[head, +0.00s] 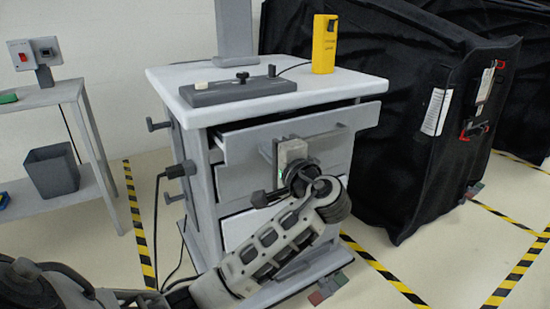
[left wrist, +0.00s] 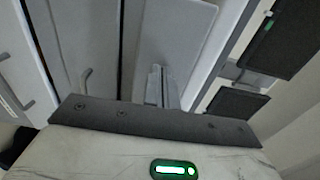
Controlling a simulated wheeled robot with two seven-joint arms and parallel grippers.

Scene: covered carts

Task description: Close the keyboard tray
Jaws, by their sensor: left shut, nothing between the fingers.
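The keyboard tray (head: 345,122) looks like the shallow grey top drawer under the white tabletop of a cart. It stands out from the cart, with a dark gap above its front. My left gripper (head: 277,152) is in front of the tray's front panel, near its middle. Its fingers are shut and empty; whether they touch the panel cannot be told. The shut fingers also show in the left wrist view (left wrist: 162,88), against grey panels. My left forearm hides part of the lower drawers. My right gripper is not in view.
On the tabletop (head: 330,86) are a dark grey control box (head: 238,90) and a yellow device (head: 324,45). A black-covered cart (head: 400,130) stands close on the right. A side table (head: 60,97) with a dark bin (head: 52,170) is at left.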

